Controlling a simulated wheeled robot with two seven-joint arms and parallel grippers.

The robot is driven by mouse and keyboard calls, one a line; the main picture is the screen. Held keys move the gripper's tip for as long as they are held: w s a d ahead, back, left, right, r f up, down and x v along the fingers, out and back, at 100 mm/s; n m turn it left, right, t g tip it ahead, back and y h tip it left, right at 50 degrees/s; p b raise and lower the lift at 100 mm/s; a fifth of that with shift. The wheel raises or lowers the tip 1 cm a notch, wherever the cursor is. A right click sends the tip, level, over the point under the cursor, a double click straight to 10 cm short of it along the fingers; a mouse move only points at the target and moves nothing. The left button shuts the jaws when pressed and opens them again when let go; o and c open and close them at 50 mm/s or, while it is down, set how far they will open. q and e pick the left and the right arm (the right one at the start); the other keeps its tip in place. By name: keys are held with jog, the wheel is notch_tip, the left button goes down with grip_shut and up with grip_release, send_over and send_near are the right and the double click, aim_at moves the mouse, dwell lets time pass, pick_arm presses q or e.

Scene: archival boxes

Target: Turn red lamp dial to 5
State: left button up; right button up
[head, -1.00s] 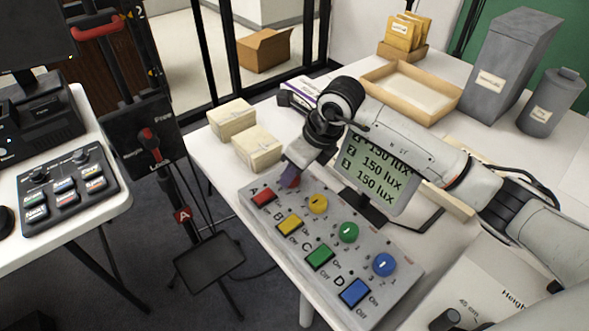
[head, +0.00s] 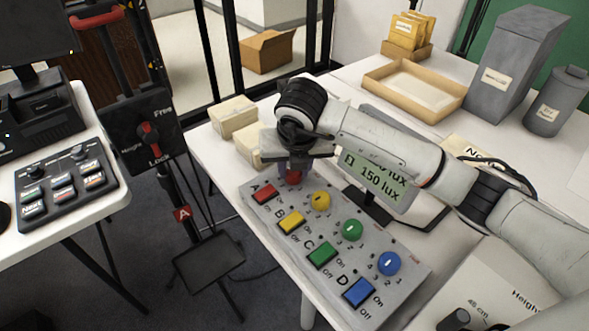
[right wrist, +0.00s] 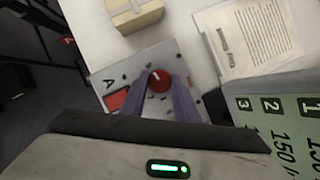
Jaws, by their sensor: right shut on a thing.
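The red dial (head: 293,177) sits at the top of the grey control panel (head: 334,232), right of the red switch (head: 263,193) at row A. My right gripper (head: 291,170) comes down over it and hides part of it. In the right wrist view the red dial (right wrist: 159,80) shows between the two purple fingers of my right gripper (right wrist: 160,88), which are shut on it. A white mark shows on the dial's top. The numbers around it are too small or hidden to read. My left gripper is not in view.
Yellow (head: 319,201), green (head: 352,229) and blue (head: 389,263) dials run down the panel beside it. A display (head: 377,181) reading 150 lux stands close behind, partly hidden by my right arm. Cream boxes (head: 233,117) stand to the left of my wrist.

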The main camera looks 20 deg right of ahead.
jog(key=shift+m, duration=0.4)
jog(key=o, duration=1)
jog(key=v, duration=1)
jog(key=shift+a+r, duration=0.1)
jog(key=shift+r, duration=0.1)
jog(key=shift+r, duration=0.1)
